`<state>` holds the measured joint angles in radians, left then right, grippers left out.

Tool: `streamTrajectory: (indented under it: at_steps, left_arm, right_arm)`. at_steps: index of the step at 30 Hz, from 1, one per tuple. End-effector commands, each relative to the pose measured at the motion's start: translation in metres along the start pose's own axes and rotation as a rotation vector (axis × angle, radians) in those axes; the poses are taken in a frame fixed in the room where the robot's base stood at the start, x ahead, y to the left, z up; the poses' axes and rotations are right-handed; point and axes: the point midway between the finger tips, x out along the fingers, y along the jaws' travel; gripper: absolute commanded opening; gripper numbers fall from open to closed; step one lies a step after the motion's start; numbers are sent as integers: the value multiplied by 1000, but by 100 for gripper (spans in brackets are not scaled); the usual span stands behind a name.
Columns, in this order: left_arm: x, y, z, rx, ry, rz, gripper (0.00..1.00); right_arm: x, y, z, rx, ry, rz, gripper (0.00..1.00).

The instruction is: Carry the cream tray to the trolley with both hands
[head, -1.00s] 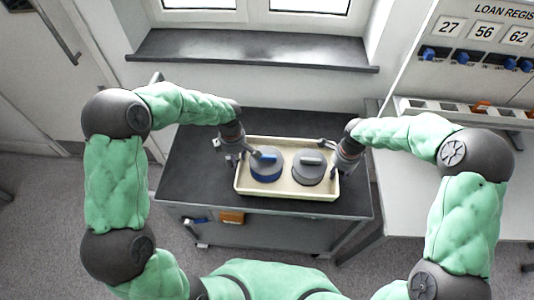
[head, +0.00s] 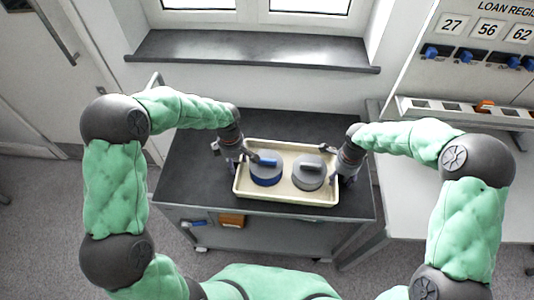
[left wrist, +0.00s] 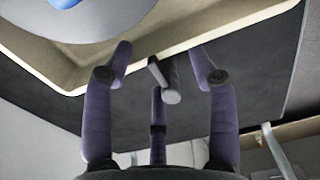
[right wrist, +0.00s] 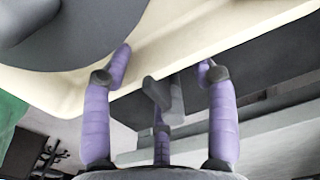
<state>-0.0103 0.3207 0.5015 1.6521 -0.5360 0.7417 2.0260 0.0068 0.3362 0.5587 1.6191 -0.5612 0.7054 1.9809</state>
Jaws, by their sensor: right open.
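The cream tray (head: 290,200) lies flat on the dark top of the trolley (head: 190,175). It holds a blue-and-grey round weight (head: 266,174) and a grey round weight (head: 307,178), each with a handle. My left gripper (head: 233,165) is at the tray's left end, and my right gripper (head: 346,172) is at its right end. In the left wrist view the purple fingers (left wrist: 163,58) are spread beside the tray's rim (left wrist: 245,25). In the right wrist view the fingers (right wrist: 163,62) are also spread, with the rim (right wrist: 235,28) just beyond them. I see no grip on the tray.
A window sill (head: 250,50) runs behind the trolley. A white bench with a loan register board (head: 490,35) stands at the right. An orange box (head: 232,220) sits on the trolley's lower level. The trolley top left of the tray is clear.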

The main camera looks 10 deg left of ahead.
Motion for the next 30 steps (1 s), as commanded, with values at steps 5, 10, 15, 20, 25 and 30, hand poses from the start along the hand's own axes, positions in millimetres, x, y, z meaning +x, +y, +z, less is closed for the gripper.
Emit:
streamTrajectory:
  at_steps: [5,10,15,20,25,30]
  left_arm:
    - [-6,0,1,1,-1,1,58]
    - [-31,0,1,1,-1,4,58]
    - [-66,1,0,1,-1,4,58]
    - [-94,1,0,0,-1,4,58]
    - [-113,0,0,0,0,2,58]
    - [-120,0,0,0,0,1,58]
  right_arm:
    - [1,0,1,0,-1,1,58]
    - [1,0,2,-1,-2,1,58]
    - [1,0,2,-1,-2,1,58]
    - [1,0,2,-1,-2,0,58]
    - [1,0,2,-1,-2,0,58]
    - [-2,0,2,-1,-2,-1,58]
